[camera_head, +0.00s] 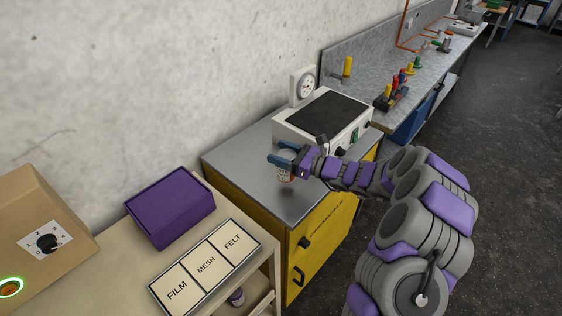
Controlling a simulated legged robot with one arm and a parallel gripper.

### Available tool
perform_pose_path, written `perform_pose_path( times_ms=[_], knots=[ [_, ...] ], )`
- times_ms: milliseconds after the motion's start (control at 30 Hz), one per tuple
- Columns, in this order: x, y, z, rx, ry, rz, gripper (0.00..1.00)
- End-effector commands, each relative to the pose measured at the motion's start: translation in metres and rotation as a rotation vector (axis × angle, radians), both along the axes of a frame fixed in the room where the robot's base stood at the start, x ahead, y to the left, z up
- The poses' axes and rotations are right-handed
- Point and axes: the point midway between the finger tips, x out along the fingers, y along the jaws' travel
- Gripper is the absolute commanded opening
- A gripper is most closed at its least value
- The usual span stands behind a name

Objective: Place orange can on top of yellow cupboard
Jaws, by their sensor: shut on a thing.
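The yellow cupboard (318,245) stands in the middle of the view, with a grey metal top (238,165). My gripper (284,160) reaches in from the right over this top, its blue fingers shut on a small can (287,174). The can shows pale with a hint of orange, is partly hidden by the fingers, and looks about upright. It is over the cupboard top, near the middle; I cannot tell whether its base touches the surface.
A white device with a black top (325,112) and a round gauge (303,86) stand at the cupboard's back. A beige bench (132,238) at left holds a purple box (171,207) and a labelled FILM, MESH, FELT panel (205,267). The cupboard top's left part is clear.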

Motion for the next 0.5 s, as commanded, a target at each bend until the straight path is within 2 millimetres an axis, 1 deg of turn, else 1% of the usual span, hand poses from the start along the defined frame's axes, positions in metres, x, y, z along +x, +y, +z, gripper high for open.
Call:
perform_pose_path(
  times_ms=[133, 200, 333, 400, 500],
  knots=[
    [0.007, 0.004, -0.001, -0.001, -0.002, 0.003, 0.19],
    [0.006, 0.003, -0.015, 0.002, 0.004, 0.001, 0.19],
    [0.006, 0.003, -0.034, -0.001, 0.004, 0.002, 0.19],
    [0.006, 0.003, -0.037, 0.000, 0.002, 0.001, 0.19],
    [0.006, 0.003, -0.036, 0.000, 0.001, 0.001, 0.19]
  ],
)
